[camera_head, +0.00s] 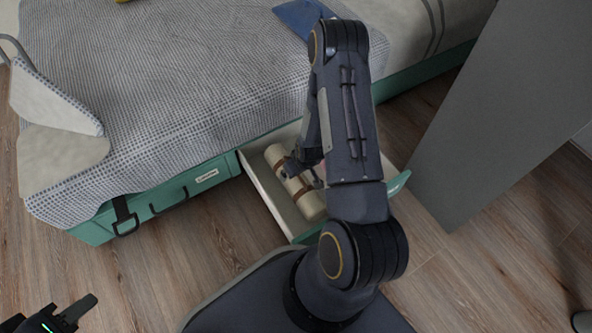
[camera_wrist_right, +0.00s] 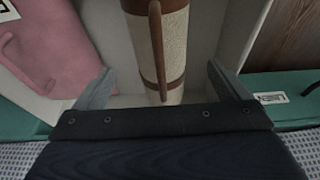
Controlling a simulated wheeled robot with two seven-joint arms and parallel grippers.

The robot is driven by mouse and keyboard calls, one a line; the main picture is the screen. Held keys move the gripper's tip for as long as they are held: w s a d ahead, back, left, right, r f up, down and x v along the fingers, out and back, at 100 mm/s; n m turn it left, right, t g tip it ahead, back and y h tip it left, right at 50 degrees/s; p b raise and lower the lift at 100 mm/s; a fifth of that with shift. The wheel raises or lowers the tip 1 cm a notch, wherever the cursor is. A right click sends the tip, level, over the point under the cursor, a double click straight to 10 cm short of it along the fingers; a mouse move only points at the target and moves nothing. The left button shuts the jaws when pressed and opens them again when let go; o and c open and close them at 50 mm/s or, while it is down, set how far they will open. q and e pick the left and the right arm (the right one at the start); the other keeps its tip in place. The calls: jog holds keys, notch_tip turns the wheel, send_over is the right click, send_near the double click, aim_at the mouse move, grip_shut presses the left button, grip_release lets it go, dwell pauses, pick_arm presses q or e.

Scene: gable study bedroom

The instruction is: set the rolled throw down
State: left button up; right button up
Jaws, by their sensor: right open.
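The rolled throw (camera_head: 305,200) is a cream roll with brown straps. It lies in the open drawer (camera_head: 262,188) under the bed. In the right wrist view the throw (camera_wrist_right: 172,45) shows its brown bands and a brown handle. My right gripper (camera_head: 303,175) is over the throw in the drawer, partly hidden by its own arm. In the right wrist view its jaws (camera_wrist_right: 163,88) are open, one finger on each side of the throw's near end, with gaps between. My left gripper (camera_head: 72,312) is at the bottom left, away from the throw; its jaw opening is unclear.
A pink item (camera_wrist_right: 60,50) lies left of the throw in the right wrist view. The bed (camera_head: 190,80) with a grey woven cover stands behind the drawer. A grey panel (camera_head: 500,110) rises at the right. Wooden floor (camera_head: 180,240) is clear at the left.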

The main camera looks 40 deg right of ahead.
jog(key=p+v, duration=0.1)
jog(key=v, duration=0.4)
jog(key=shift+r, duration=0.1)
notch_tip(320, 180, up, 11)
send_over(294, 182)
jog(key=s+a+r+m+t+y, duration=0.15)
jog(key=a+r, duration=0.25)
jog(key=r, duration=0.8)
jog(key=s+a+r+y, duration=0.1)
jog(key=s+a+r, duration=0.3)
jog(key=s+r, duration=0.2)
jog(key=s+a+r+n+y, duration=0.1)
jog(key=s+a+r, duration=0.4)
jog(key=s, duration=0.5)
jog(key=shift+s+r+t+y, duration=0.2)
jog(key=shift+r+t+y, duration=0.15)
jog(key=shift+r, duration=0.3)
jog(key=shift+a, duration=0.1)
